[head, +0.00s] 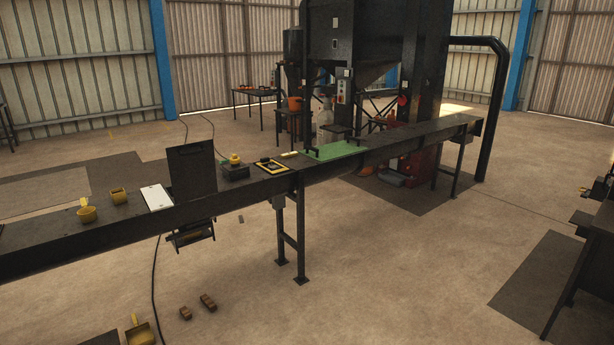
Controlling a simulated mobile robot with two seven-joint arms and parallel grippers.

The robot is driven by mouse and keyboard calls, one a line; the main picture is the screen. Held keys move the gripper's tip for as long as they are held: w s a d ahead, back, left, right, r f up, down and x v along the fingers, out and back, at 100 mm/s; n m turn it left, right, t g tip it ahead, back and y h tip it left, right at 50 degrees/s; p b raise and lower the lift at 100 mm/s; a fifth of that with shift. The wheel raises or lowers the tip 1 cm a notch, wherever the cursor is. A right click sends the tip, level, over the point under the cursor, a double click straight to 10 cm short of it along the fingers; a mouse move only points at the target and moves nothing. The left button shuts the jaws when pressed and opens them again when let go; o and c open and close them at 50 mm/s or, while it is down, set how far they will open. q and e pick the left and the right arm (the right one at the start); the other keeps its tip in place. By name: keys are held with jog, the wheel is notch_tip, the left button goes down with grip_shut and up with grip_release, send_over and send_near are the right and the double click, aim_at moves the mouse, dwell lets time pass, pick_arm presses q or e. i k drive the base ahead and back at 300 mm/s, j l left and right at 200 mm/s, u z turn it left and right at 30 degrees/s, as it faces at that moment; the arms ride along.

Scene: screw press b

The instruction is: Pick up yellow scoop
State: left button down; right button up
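A small yellow scoop-like cup (87,214) with a short raised handle sits on the long dark bench at the left. A larger yellow scoop or dustpan (140,334) with an upright handle is on the floor at the bottom left, partly cut by the picture's lower edge. I cannot tell for certain which of the two is the task's yellow scoop. Neither of my grippers is in view, and nothing is seen touching either yellow thing.
Small brown blocks (208,302) lie on the floor. A dark table (592,240) stands at right. The middle floor is clear.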

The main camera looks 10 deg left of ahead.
aim_at(86, 210)
jog(key=i+j+u, duration=0.1)
jog(key=i+u, duration=0.85)
jog(key=u, duration=0.15)
